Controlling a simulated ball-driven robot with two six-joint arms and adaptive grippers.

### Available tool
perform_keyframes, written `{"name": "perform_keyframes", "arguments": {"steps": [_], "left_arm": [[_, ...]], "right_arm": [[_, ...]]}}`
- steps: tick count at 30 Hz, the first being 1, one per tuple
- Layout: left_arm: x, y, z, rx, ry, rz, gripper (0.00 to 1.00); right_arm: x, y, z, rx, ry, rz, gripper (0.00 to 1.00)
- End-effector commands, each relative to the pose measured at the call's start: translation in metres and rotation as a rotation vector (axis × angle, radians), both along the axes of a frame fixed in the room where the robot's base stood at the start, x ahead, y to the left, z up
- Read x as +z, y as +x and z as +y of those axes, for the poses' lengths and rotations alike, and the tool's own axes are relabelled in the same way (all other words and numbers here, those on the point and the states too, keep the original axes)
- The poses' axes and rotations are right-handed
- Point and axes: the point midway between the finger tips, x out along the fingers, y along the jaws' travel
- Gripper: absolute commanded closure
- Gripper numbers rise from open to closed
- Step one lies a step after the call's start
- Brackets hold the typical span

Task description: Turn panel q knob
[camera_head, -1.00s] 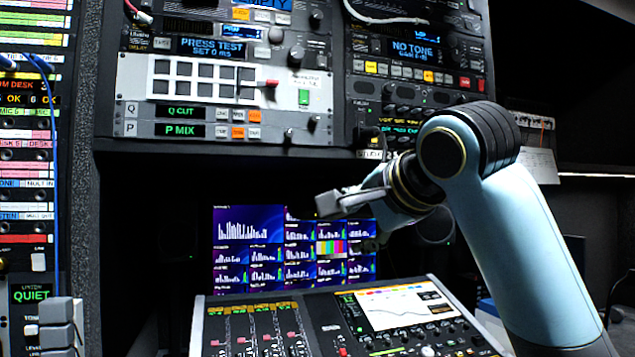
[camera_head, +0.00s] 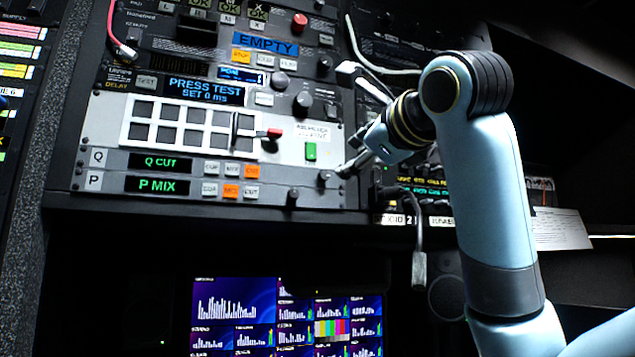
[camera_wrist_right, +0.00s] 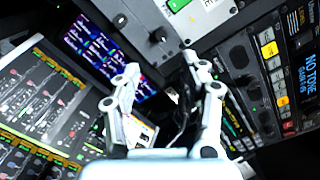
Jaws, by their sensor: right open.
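Panel q (camera_head: 98,157) is the row lit "Q CUT" on the rack, above the row marked P. The dark round knob (camera_head: 325,178) at its right end appears to be the panel q knob. My right gripper (camera_head: 344,120) is open and empty, with its fingers spread right of the panel. Its lower fingertip is close to the knob; I cannot tell whether they touch. In the right wrist view the knob (camera_wrist_right: 160,35) shows beyond and between the open fingertips (camera_wrist_right: 160,65). My left gripper is not in view.
A similar knob (camera_head: 293,196) sits lower left on the P row. A green button (camera_head: 310,151) and a red-tipped lever (camera_head: 274,133) are close above. A cable with a plug (camera_head: 419,270) hangs below the gripper. Monitors (camera_head: 235,310) stand beneath the rack.

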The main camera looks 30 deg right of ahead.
Motion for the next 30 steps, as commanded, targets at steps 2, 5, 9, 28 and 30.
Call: {"name": "perform_keyframes", "arguments": {"steps": [2,5,9,28,30], "left_arm": [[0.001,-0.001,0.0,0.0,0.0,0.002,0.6],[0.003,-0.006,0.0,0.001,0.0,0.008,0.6],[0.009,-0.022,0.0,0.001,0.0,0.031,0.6],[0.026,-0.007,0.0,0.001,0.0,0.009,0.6],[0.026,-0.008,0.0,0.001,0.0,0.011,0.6]], "right_arm": [[0.002,0.002,-0.001,0.0,0.004,-0.003,0.57],[0.002,0.012,-0.002,0.001,0.007,-0.001,0.57],[0.002,0.037,-0.008,0.0,0.007,0.001,0.57],[0.001,0.106,-0.022,0.0,0.003,-0.003,0.57],[0.0,0.106,-0.021,0.0,0.003,-0.003,0.57]]}}
